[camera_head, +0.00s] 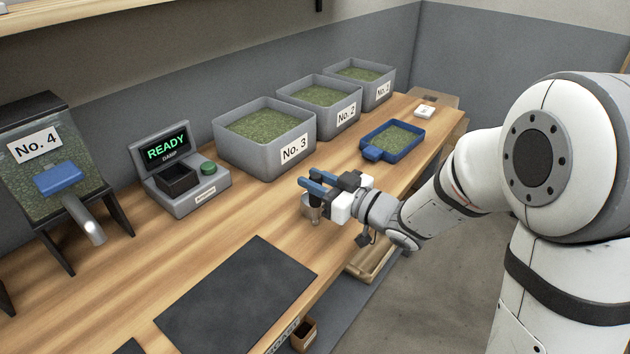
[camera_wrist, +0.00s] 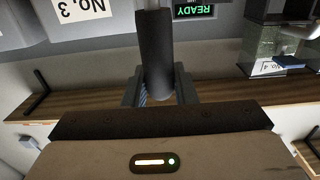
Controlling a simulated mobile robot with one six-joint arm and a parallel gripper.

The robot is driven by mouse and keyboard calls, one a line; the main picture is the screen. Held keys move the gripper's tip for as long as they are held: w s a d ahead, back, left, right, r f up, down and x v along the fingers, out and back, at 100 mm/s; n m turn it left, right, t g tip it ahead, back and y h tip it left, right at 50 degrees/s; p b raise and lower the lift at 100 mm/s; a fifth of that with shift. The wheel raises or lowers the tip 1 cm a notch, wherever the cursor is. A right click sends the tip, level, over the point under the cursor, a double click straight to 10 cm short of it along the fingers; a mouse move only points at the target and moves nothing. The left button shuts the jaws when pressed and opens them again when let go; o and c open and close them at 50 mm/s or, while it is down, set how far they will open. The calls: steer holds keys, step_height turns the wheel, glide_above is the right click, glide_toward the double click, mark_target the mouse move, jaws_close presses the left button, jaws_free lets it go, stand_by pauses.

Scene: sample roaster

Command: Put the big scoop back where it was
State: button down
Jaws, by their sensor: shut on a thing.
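My gripper (camera_head: 310,187), with blue fingers, is over the front part of the wooden worktop (camera_head: 190,235). It is shut on the scoop (camera_wrist: 155,52). In the wrist view the scoop shows as a dark round handle upright between the fingers, with a thin metal shaft at the top edge. In the head view a small metal part of the scoop (camera_head: 315,214) shows just below the fingers. The rest of the scoop is hidden or out of frame, and I cannot tell its size.
Grey bins (camera_head: 263,148) of green beans line the wall. A blue tray (camera_head: 374,154) of beans stands right of my gripper. A black mat (camera_head: 237,297) lies bare in front.

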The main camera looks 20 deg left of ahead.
steer(key=shift+f, duration=0.1)
steer(key=c, duration=1.2)
jaws_free()
